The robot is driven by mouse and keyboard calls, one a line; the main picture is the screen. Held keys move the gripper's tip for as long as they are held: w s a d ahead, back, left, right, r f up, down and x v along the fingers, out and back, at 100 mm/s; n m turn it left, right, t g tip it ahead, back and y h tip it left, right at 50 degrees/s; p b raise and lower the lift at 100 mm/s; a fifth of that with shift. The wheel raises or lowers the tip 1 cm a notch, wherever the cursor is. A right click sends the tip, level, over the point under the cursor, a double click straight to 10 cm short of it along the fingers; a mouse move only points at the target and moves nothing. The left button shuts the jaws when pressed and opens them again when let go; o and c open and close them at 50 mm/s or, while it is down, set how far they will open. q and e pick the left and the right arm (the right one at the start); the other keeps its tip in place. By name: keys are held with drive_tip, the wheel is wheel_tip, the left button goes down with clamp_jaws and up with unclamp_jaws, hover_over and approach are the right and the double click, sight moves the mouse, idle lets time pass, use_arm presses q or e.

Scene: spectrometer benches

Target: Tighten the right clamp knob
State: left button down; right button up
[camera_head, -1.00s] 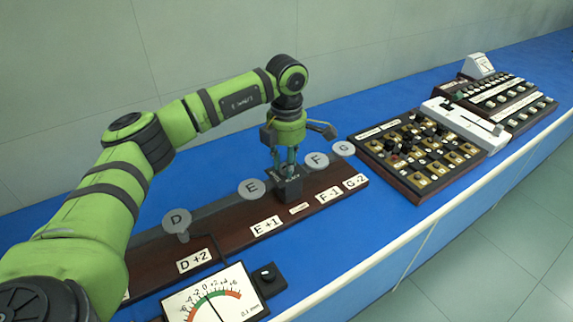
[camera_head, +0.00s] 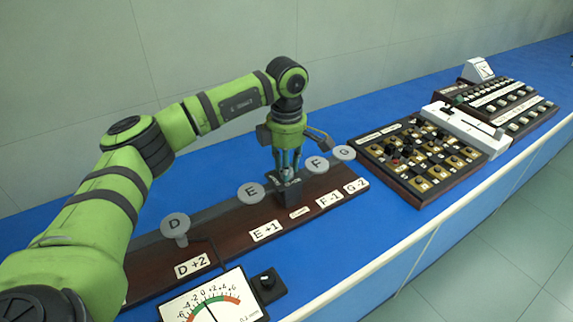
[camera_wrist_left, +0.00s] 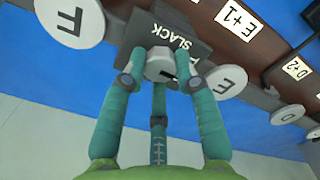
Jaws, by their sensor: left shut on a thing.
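A dark clamp block (camera_head: 290,193) stands on the brown rail board between the round E and F markers. In the left wrist view, the clamp block (camera_wrist_left: 170,32) bears the upside-down word SLACK. A small light grey clamp knob (camera_wrist_left: 160,66) is on it. My left gripper (camera_head: 287,168) points straight down over the block. In the left wrist view, the fingers of my left gripper (camera_wrist_left: 162,78) close around the knob and touch its sides. The head view shows the knob only poorly, hidden by the fingers. My right gripper is not in view.
Round grey markers E (camera_head: 251,193), F (camera_head: 317,166), G (camera_head: 344,153) and D (camera_head: 175,226) stand along the board. A dial meter (camera_head: 212,300) sits in front. A panel of brass blocks (camera_head: 420,155) lies to the right. Blue bench is clear behind the board.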

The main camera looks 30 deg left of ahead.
use_arm(q)
drive_tip(key=shift+f, duration=0.1)
drive_tip(key=c, duration=0.9)
unclamp_jaws()
drive_tip(key=shift+c, duration=0.2)
drive_tip(key=shift+r, duration=0.35)
wheel_tip(320, 180, up, 11)
drive_tip(key=shift+r, duration=0.2)
